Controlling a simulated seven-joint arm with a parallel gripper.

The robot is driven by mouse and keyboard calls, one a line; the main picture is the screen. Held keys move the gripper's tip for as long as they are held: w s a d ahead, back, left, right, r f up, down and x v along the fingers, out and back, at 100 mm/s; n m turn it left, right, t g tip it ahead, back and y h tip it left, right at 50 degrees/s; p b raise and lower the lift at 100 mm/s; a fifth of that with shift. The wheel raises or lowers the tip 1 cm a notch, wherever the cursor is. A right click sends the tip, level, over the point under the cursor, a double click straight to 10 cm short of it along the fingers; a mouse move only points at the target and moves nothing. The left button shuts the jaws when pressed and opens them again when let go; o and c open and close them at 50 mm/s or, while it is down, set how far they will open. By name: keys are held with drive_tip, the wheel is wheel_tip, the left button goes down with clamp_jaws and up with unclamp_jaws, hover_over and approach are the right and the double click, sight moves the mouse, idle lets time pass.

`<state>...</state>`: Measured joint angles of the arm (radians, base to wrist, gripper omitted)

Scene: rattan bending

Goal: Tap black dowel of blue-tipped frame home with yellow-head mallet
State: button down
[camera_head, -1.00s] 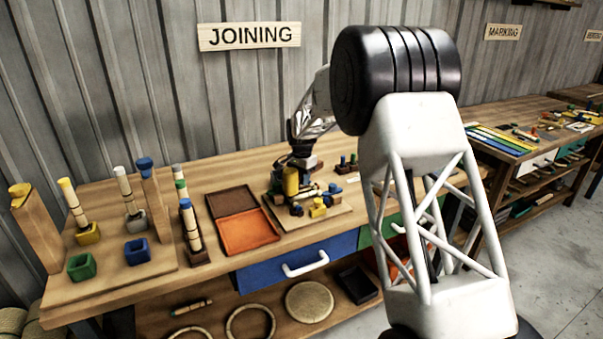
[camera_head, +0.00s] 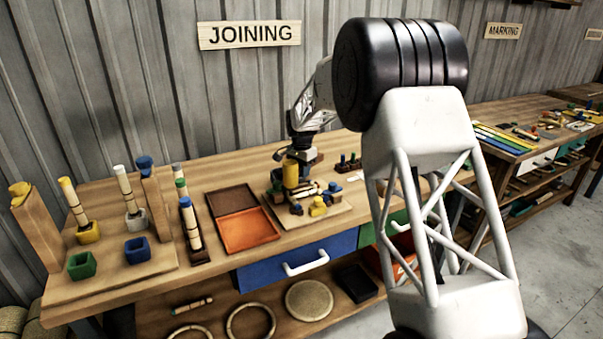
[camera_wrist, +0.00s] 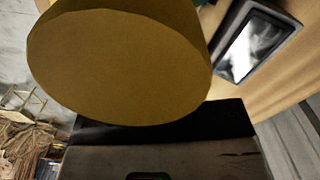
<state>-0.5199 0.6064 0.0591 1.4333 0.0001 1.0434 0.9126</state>
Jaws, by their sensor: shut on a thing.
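My gripper (camera_head: 302,158) is shut on a mallet over the right part of the joining bench. The mallet's yellow head (camera_head: 291,173) stands just left of the gripper, above a small wooden board (camera_head: 338,214). In the wrist view the yellow head (camera_wrist: 120,65) fills much of the picture, in front of the dark jaws. On the board sit blue-tipped pieces (camera_head: 297,209) and a yellow block (camera_head: 318,206), below and right of the mallet head. The black dowel cannot be made out, and I cannot tell whether the mallet touches anything.
An orange tray (camera_head: 249,231) lies left of the board. A rack with blue (camera_head: 137,250) and green (camera_head: 81,265) cups and upright posts fills the bench's left end. Small dark blocks (camera_head: 347,163) stand behind the board. A blue drawer (camera_head: 262,274) is under the bench front.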

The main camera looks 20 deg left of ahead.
idle(0.4)
drive_tip(key=shift+f, duration=1.75)
drive_tip(key=shift+r, duration=0.15)
drive_tip(key=shift+r, duration=1.6)
drive_tip(key=shift+f, duration=0.4)
drive_tip(key=shift+f, duration=1.6)
drive_tip(key=shift+r, duration=1.75)
drive_tip(key=shift+f, duration=0.1)
